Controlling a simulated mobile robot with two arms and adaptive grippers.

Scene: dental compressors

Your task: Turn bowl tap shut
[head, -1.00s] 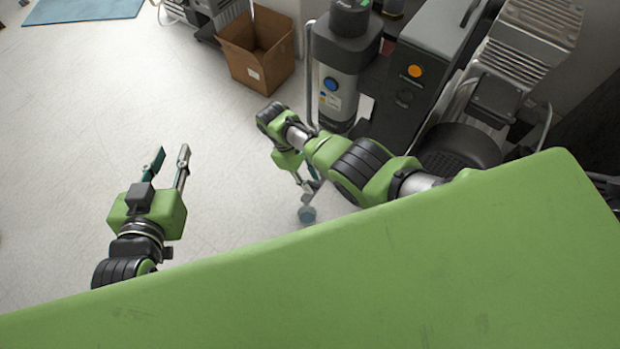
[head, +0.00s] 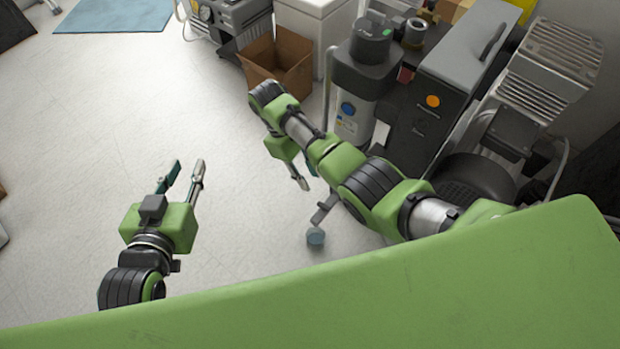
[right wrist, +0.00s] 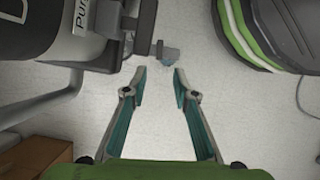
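A small blue-grey piece on a grey stem (head: 315,236), which looks like the bowl tap, shows low in the head view below my right arm. In the right wrist view a similar blue-grey piece (right wrist: 171,54) sits at the end of a grey fitting beside a dark cylinder (right wrist: 60,35) with partly visible lettering. My right gripper (right wrist: 160,78) is open and empty, its fingertips apart and just below that piece in the picture; no contact shows. In the head view its fingers are partly hidden by my arm. My left gripper (head: 182,170) is open and empty over the floor.
A grey canister unit (head: 360,85) and a dark cabinet (head: 440,90) stand beyond my right arm, with a finned compressor (head: 545,75) to the right. A cardboard box (head: 275,68) is behind. The floor (head: 100,130) on the left is clear.

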